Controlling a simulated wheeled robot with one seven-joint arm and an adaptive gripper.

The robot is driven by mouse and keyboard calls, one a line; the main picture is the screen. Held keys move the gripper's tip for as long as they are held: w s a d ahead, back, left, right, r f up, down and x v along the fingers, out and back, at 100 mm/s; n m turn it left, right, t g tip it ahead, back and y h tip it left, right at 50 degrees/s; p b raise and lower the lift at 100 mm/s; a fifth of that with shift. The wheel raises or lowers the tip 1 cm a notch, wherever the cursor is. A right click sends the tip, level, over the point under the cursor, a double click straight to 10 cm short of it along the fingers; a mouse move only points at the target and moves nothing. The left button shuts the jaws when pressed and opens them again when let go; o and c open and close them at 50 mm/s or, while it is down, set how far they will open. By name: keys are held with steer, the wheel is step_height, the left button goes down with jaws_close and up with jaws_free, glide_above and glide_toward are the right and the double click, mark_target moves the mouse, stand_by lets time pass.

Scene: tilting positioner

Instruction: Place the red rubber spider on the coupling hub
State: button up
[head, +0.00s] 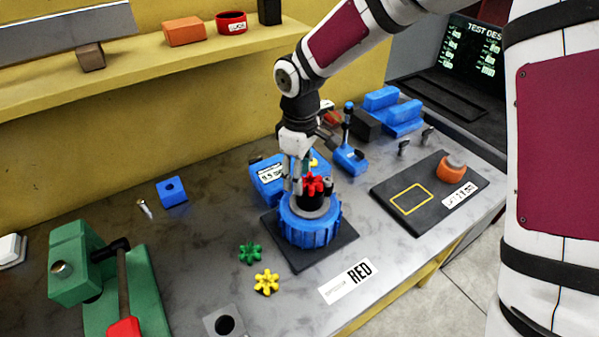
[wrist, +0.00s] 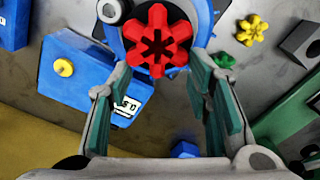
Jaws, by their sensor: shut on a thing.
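The red spider (head: 316,184) is a small star-shaped piece with several lobes. It also shows at the top of the wrist view (wrist: 157,41), between the tips of my gripper's fingers. My gripper (head: 302,186) points down and is shut on the spider; its fingers also show in the wrist view (wrist: 160,66). The dark coupling hub (head: 313,203) stands on the blue round positioner (head: 310,230). The spider is right at the hub's top; I cannot tell whether it is seated or just above. The fingers hide part of the hub.
A green spider (head: 249,253) and a yellow spider (head: 267,282) lie left of the positioner. A blue box (head: 268,181) stands close behind, and a green vise-like device (head: 95,275) stands at left. A black plate (head: 425,190) lies at right.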

steer(key=o, duration=1.2)
steer(key=shift+f, duration=0.1)
step_height(320, 180, up, 12)
steer(key=shift+r+b, duration=0.2)
steer(key=shift+b, duration=0.6)
steer(key=shift+d, duration=0.1)
steer(key=s+d+r+m+t+h, duration=0.1)
steer(key=s+d+r+m, duration=0.25)
steer(key=d, duration=0.25)
steer(key=s+d+r+m+t, duration=0.2)
steer(key=s+d+r, duration=0.2)
steer(key=s+d, duration=0.15)
steer(key=shift+s+d+r+m+t+y, duration=0.15)
steer(key=shift+s+d+m+t, duration=0.3)
steer(key=shift+s+d+m, duration=1.25)
steer(key=shift+s+d+r+m+t+y, duration=0.3)
steer(key=shift+s+d+m, duration=0.75)
steer(key=shift+s, duration=1.2)
steer(key=shift+s+d+r+m+t+y, duration=0.1)
steer(key=shift+s+d+m+t, duration=0.7)
steer(key=shift+s+d, duration=1.05)
steer(key=shift+s+a+g, duration=0.15)
steer(key=shift+g, duration=0.1)
